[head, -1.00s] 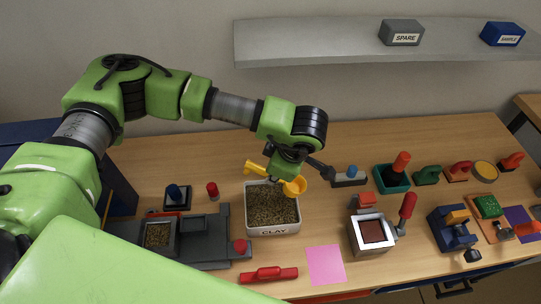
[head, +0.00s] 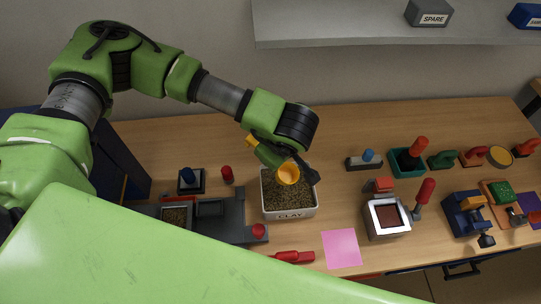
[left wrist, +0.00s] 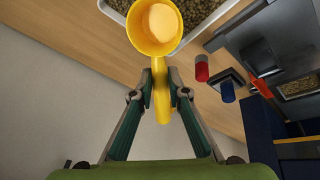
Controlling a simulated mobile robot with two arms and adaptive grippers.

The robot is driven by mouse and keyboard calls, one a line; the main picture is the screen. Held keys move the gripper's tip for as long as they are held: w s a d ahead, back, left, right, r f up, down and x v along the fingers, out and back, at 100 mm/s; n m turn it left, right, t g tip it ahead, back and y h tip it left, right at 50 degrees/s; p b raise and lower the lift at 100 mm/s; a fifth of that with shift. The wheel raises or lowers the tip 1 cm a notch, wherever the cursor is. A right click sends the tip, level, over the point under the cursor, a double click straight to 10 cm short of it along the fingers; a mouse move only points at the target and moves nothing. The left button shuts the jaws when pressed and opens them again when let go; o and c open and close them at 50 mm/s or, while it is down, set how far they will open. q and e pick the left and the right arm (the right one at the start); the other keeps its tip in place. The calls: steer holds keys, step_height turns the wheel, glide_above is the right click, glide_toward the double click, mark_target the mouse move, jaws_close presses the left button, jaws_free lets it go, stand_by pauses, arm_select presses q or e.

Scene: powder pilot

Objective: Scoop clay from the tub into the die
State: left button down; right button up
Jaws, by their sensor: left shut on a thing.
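My left gripper (head: 266,155) is shut on the handle of a yellow scoop (head: 288,174). In the left wrist view the fingers (left wrist: 162,92) grip the handle from both sides, and the scoop's cup (left wrist: 154,24) shows a bare yellow inside. The cup is over the back part of the white tub (head: 290,214) marked CLAY, which holds brown granular clay (head: 286,198). In the head view a dark grey fixture left of the tub has a square die (head: 175,216) with similar granules inside. My arm hides part of the fixture. My right gripper is out of view.
A red-handled tool (head: 292,257) and a pink sheet (head: 341,248) lie in front of the tub. A white-rimmed box (head: 386,216) with a dark red inside stands to the right. A shelf (head: 350,32) hangs behind.

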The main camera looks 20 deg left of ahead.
mark_target(285, 179)
arm_select(q)
steer(key=shift+d+f+y+b, duration=0.3)
steer(key=shift+d+f+b, duration=0.1)
steer(key=shift+b, duration=0.2)
steer(key=shift+s+f+b, duration=0.1)
steer(key=shift+f+b, duration=0.05)
steer(key=shift+b, duration=0.15)
steer(key=f+y+b, duration=0.1)
steer(key=b, duration=0.1)
steer(key=d+t+y+b, duration=0.1)
steer(key=b, duration=0.1)
steer(key=shift+s+f, duration=0.2)
steer(key=shift+f, duration=0.15)
steer(key=f+b, duration=0.2)
steer(key=b, duration=0.1)
steer(key=d+f+b, duration=0.1)
steer(key=shift+s+f+b, duration=0.25)
steer(key=shift+f+b, duration=0.1)
steer(key=shift+s+d+f+b, duration=0.15)
steer(key=shift+d+f+b, duration=0.3)
steer(key=shift+b, duration=0.35)
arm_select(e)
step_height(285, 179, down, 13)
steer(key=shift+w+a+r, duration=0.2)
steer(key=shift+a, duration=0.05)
